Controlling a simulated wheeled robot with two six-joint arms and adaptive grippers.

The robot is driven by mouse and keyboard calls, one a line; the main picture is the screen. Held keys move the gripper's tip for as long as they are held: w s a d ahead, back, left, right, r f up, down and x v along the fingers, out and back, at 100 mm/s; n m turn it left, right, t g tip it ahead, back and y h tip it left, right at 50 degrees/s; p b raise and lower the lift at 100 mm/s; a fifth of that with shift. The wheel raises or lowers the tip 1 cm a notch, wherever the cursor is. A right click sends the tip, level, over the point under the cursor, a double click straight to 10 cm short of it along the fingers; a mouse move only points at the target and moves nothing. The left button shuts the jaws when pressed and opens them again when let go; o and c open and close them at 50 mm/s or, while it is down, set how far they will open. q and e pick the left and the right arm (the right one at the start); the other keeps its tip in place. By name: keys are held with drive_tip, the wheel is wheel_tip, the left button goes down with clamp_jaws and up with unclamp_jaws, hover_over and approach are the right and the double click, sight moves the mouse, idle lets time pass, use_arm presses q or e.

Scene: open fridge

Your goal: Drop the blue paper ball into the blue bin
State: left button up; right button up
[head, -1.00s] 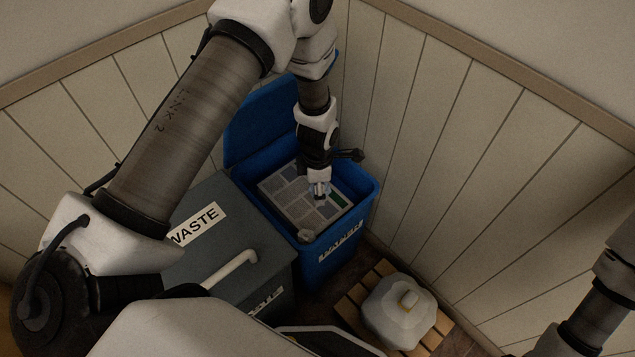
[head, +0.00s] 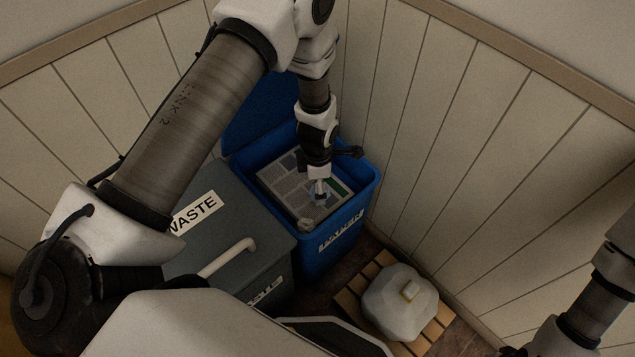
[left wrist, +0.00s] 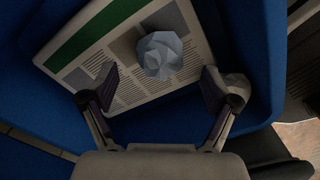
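The blue bin (head: 372,190) stands open in the corner, its lid tipped up behind it. My left gripper (head: 320,197) points down into it. In the left wrist view, the left gripper (left wrist: 160,90) is open, its two fingers wide apart. The pale blue paper ball (left wrist: 160,55) shows beyond the fingertips, against the printed newspaper in the bin, and no finger touches it. In the head view the ball is small and partly hidden by the gripper. My right arm shows at the right edge, but its gripper is out of view.
Newspaper (head: 278,180) lies inside the bin, with a grey crumpled ball (head: 305,225) at its near corner. A grey waste bin (head: 225,225) with a handle stands to the left. A pale container (head: 400,305) sits on a wooden slatted stand (head: 352,303). Panelled walls close in behind.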

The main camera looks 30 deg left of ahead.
use_arm(q)
drive_tip(key=shift+r, duration=0.1)
wheel_tip(320, 180, up, 12)
idle(0.5)
drive_tip(key=shift+f, duration=0.2)
idle(0.4)
